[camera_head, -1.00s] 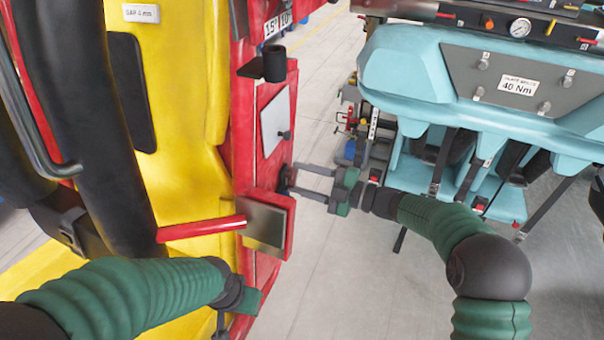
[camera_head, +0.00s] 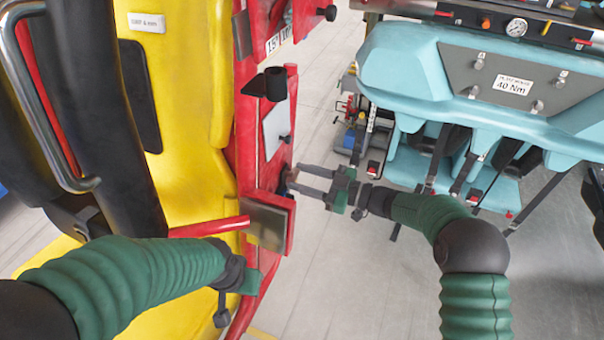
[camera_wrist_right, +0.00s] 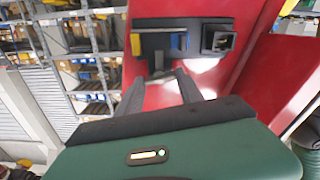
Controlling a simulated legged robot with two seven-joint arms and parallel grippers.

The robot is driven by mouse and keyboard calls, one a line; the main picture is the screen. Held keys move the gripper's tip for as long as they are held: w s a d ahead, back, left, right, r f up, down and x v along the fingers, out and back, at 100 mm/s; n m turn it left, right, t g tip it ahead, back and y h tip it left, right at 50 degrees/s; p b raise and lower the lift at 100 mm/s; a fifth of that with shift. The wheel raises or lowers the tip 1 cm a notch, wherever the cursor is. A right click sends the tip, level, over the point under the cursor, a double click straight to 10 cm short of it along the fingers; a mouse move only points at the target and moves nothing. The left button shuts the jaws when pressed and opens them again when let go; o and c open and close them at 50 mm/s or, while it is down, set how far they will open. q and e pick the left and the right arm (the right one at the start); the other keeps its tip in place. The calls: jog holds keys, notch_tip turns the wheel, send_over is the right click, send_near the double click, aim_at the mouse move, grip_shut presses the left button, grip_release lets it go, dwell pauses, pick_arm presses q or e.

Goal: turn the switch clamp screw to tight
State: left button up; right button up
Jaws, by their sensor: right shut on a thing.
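The switch clamp screw (camera_head: 283,183) is a small dark part on the side of the red panel, mostly hidden by my fingertips. My right gripper (camera_head: 290,181) reaches it from the right and is shut on it. In the right wrist view, a dark stem (camera_wrist_right: 158,72) stands between the two fingers of my right gripper (camera_wrist_right: 159,86), below a dark bracket on the red face. The screw's turn angle cannot be read. My left gripper (camera_head: 246,282) is low by the red panel's lower edge, and its fingers are mostly hidden.
The red panel (camera_head: 268,100) carries a black cup-like holder (camera_head: 270,83) and a metal plate (camera_head: 266,226). A red bar (camera_head: 210,227) lies above my left forearm. A yellow seat shell (camera_head: 190,90) is at left. A teal seat unit (camera_head: 400,70) stands right, beyond open floor.

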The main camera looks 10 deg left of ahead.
jog(key=shift+d+f+m, duration=0.1)
jog(key=shift+f+m, duration=0.35)
jog(key=shift+m, duration=0.15)
jog(key=o, duration=1)
jog(key=shift+c, duration=0.2)
jog(key=o, duration=0.4)
jog(key=shift+w+r, duration=0.1)
jog(key=shift+r, duration=0.15)
jog(key=s+d+b, duration=0.1)
jog(key=d, duration=0.4)
jog(key=s+d+b, duration=0.1)
jog(key=d, duration=0.5)
jog(key=s+d+b, duration=0.1)
jog(key=d, duration=0.4)
jog(key=shift+d, duration=0.4)
